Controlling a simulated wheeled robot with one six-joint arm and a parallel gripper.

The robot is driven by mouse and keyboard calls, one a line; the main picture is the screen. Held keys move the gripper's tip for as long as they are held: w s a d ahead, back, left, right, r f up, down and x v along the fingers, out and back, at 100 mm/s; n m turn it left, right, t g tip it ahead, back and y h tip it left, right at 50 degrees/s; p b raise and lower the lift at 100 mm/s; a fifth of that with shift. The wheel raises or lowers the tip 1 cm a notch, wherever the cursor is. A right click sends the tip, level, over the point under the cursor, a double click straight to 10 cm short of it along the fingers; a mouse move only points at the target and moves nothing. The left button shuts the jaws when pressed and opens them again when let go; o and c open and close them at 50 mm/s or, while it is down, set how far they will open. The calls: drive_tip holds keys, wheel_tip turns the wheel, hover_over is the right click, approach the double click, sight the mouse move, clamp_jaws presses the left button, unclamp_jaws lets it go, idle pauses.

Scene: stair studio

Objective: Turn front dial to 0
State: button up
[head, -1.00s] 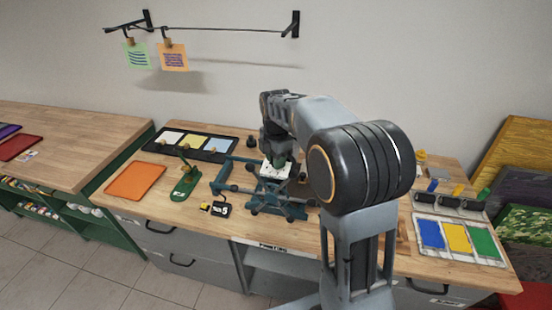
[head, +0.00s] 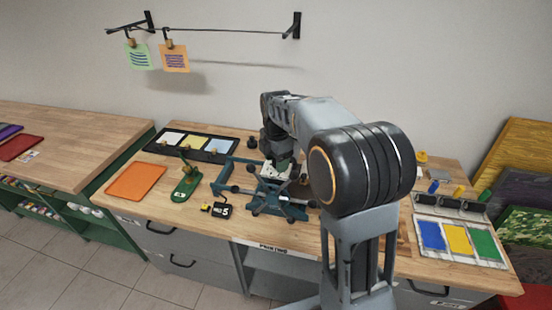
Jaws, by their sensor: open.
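A teal metal press frame (head: 232,187) with several dark round knobs stands mid-bench. I cannot tell for sure which knob is the front dial. A small black counter (head: 221,210) in front of the frame shows a white digit that looks like 5. My gripper (head: 277,165) is open, pointing down over the back right of the frame, close to a white part (head: 275,174). My arm hides the area to its right, and the fingertips are too small to see clearly.
A green stand (head: 186,187), an orange mat (head: 137,181) and a black tray (head: 215,156) with coloured cards lie to the left. A paint tray (head: 457,226) with blue, yellow and green pads lies to the right.

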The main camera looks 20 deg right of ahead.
drive_tip(key=shift+r, duration=0.15)
wheel_tip(320, 180, up, 14)
drive_tip(key=shift+f, duration=0.2)
drive_tip(key=shift+a, duration=0.1)
idle(0.4)
